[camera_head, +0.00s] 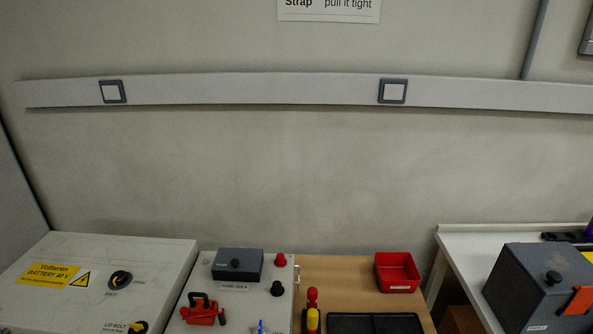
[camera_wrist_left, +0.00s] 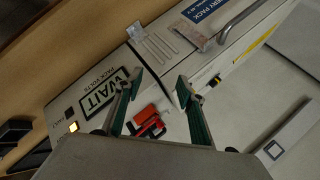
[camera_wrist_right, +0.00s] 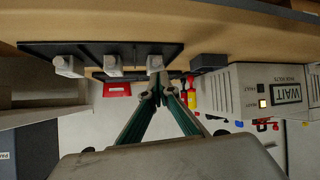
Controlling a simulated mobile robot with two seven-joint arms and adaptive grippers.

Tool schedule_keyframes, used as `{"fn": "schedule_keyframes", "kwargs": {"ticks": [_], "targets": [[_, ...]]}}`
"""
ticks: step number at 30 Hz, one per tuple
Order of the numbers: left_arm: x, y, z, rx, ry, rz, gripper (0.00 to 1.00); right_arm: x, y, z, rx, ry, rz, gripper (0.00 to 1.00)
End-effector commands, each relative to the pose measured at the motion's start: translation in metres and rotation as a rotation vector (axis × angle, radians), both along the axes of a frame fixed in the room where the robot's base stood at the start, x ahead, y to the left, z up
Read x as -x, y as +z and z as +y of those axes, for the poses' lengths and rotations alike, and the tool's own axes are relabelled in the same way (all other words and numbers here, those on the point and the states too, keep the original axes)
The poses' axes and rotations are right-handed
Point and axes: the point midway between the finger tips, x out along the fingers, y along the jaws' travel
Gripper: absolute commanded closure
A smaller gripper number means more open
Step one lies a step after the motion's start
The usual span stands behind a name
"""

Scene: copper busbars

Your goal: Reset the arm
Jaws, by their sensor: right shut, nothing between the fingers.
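Neither gripper shows in the head view. In the left wrist view my left gripper (camera_wrist_left: 158,82) is open, its two green-sided fingers spread apart with nothing between the tips. A red clamp-like part (camera_wrist_left: 147,121) lies beyond and below the fingers on the panel. In the right wrist view my right gripper (camera_wrist_right: 162,92) is shut, its fingertips together and empty. It is in front of a dark rack with several pale blocks (camera_wrist_right: 111,64); I cannot tell whether it touches anything.
The head view shows a battery box (camera_head: 100,275), a panel with a red part (camera_head: 203,310), a red bin (camera_head: 397,271), a black tray (camera_head: 375,323) and a dark grey box (camera_head: 545,285) on a right-hand table. A box marked WAIT (camera_wrist_right: 272,92) stands right of the right gripper.

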Motion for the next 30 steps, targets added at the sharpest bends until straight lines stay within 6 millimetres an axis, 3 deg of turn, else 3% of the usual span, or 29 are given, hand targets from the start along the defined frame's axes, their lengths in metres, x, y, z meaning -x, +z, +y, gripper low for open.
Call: {"fn": "schedule_keyframes", "kwargs": {"ticks": [4,18,24,30], "targets": [[0.033,-0.014,0.02,-0.007,0.052,0.083,0.61,0.0,0.0,0.0,0.0,0.0,0.0,1.0],[0.002,-0.083,-0.058,0.282,-0.048,-0.047,0.61,0.0,0.0,0.0,0.0,0.0,-0.001,1.0],[0.001,-0.124,-0.107,0.503,-0.074,-0.135,0.61,0.0,0.0,0.0,0.0,0.0,-0.001,1.0],[0.007,-0.146,-0.138,0.683,-0.069,-0.218,0.61,0.0,0.0,0.0,0.0,0.0,0.0,1.0]]}}
